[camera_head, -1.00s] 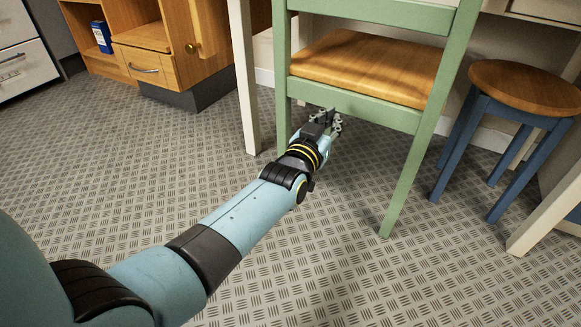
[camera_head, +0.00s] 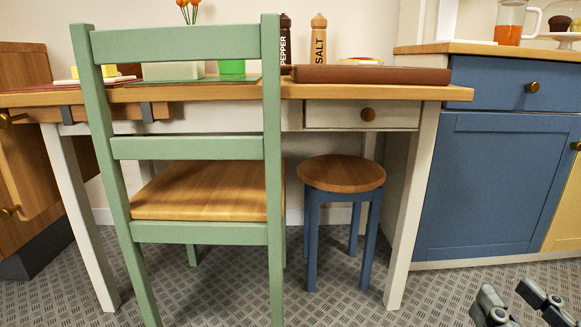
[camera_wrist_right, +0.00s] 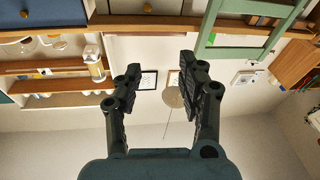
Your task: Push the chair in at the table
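The green chair (camera_head: 190,42) with a wooden seat stands upright at the table (camera_head: 400,92), its back towards me. Its back is on my side of the table edge, and the front part of its seat reaches beneath the tabletop. Its lower legs run out of the picture. My right gripper (camera_head: 510,296) is at the bottom right, well to the right of the chair and apart from it. In the right wrist view my right gripper (camera_wrist_right: 160,72) is open with nothing between its fingers, and the chair (camera_wrist_right: 247,52) shows upside down. My left gripper is out of view.
A blue stool (camera_head: 342,175) with a wooden top stands under the table, right of the chair. A blue cabinet (camera_head: 490,185) is on the right, a wooden cabinet (camera_head: 30,160) on the left. A brown tray (camera_head: 372,75) lies on the table.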

